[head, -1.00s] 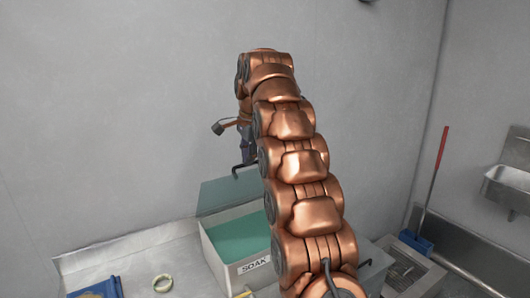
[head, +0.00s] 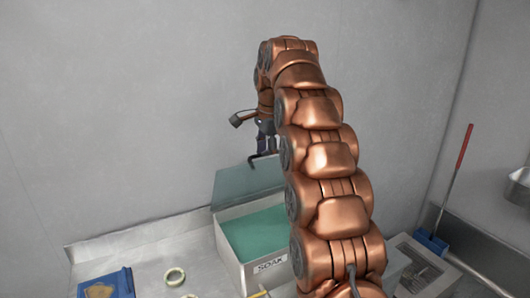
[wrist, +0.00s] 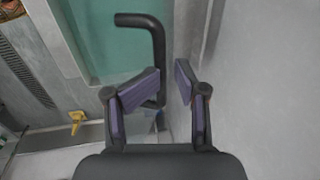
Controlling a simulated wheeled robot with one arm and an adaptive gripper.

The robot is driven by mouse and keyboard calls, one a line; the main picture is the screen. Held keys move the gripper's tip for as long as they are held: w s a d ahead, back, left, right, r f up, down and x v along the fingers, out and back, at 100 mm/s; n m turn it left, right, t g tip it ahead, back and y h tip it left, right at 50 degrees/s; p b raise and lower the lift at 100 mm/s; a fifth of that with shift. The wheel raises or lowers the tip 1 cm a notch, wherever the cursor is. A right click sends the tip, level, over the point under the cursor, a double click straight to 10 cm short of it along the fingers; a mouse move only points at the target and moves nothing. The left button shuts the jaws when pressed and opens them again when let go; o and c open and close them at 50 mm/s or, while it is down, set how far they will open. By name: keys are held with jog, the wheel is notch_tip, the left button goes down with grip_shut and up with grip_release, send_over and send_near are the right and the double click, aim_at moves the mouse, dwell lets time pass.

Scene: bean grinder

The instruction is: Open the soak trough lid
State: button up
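The soak trough (head: 228,249) is a pale box labelled SOAK with green contents, standing on the metal counter. Its translucent teal lid (head: 235,182) is raised at the back, tilted up against the wall side. The lid has a black bent handle (head: 257,157), which shows large in the wrist view (wrist: 158,40). My gripper (wrist: 168,72) is at the handle, its two fingers apart with a narrow gap between them. The handle's lower part passes behind the left finger; I cannot tell whether they touch. My arm hides the trough's right side in the head view.
On the counter (head: 150,262) at the left lie a pale ring (head: 174,276) and a blue object with a tan top (head: 107,287). The wall is close behind the trough.

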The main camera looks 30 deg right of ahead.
jog(key=w+r+p, duration=0.6)
jog(key=p, duration=0.4)
jog(key=shift+w+p, duration=0.3)
jog(key=shift+w, duration=0.05)
dwell(0.6)
jog(key=shift+a+f, duration=0.1)
dwell(0.6)
